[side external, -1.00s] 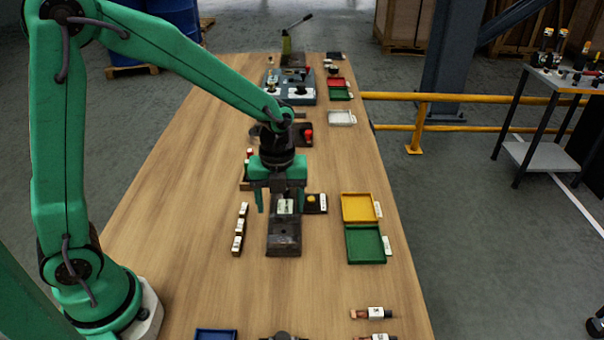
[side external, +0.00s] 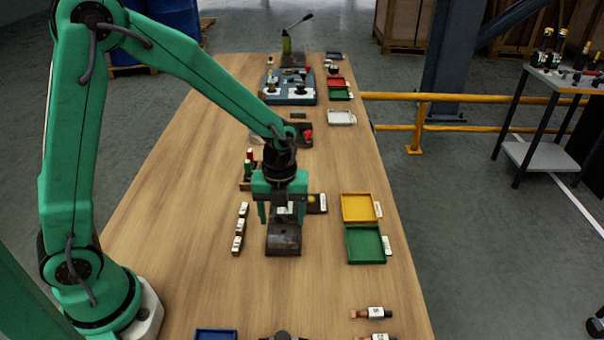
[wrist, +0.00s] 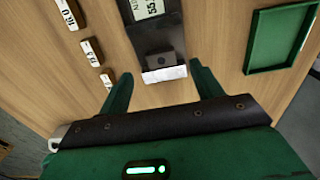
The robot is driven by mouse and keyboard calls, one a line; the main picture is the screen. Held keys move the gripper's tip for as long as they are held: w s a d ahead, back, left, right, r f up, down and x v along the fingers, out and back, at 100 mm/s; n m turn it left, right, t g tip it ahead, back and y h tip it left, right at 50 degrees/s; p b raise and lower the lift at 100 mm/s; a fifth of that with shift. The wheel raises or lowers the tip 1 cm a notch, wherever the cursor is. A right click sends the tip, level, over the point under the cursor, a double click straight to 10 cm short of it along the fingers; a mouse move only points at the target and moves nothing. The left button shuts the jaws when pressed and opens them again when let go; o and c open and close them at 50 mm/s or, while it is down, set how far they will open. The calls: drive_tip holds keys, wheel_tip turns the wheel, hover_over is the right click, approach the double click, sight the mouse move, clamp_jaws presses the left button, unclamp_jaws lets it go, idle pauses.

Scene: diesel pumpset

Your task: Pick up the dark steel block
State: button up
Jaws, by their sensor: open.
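A dark steel block (wrist: 165,59) shows in the wrist view on a dark stand, with a bright front edge facing my gripper. My gripper (wrist: 162,76) is open and empty, its two green fingers to the left and right of the block's near end, apart from it. In the side view my gripper (side external: 285,218) hangs low over the stand (side external: 283,246). The block itself cannot be clearly told from the stand there. A white display (wrist: 148,8) lies beyond the block.
Several small labelled blocks (side external: 239,230) stand in a row to the left. A yellow tray (side external: 359,208) and a green tray (side external: 366,244) lie to the right. A labelled copper-coloured piece (side external: 372,313) lies at the front right. Bare tabletop is wide at the left.

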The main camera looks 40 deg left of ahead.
sight(284, 231)
drive_tip(key=shift+f, duration=2.25)
drive_tip(key=shift+w, duration=0.1)
drive_tip(key=c, duration=1.2)
drive_tip(key=shift+c, duration=0.2)
drive_tip(key=shift+r, duration=0.2)
drive_tip(key=shift+r, duration=0.85)
wheel_tip(284, 231, up, 2)
drive_tip(key=shift+r, duration=0.2)
drive_tip(key=s+d+r, duration=0.6)
drive_tip(key=s+d, duration=0.1)
drive_tip(key=d, duration=0.2)
drive_tip(key=shift+s+r, duration=0.3)
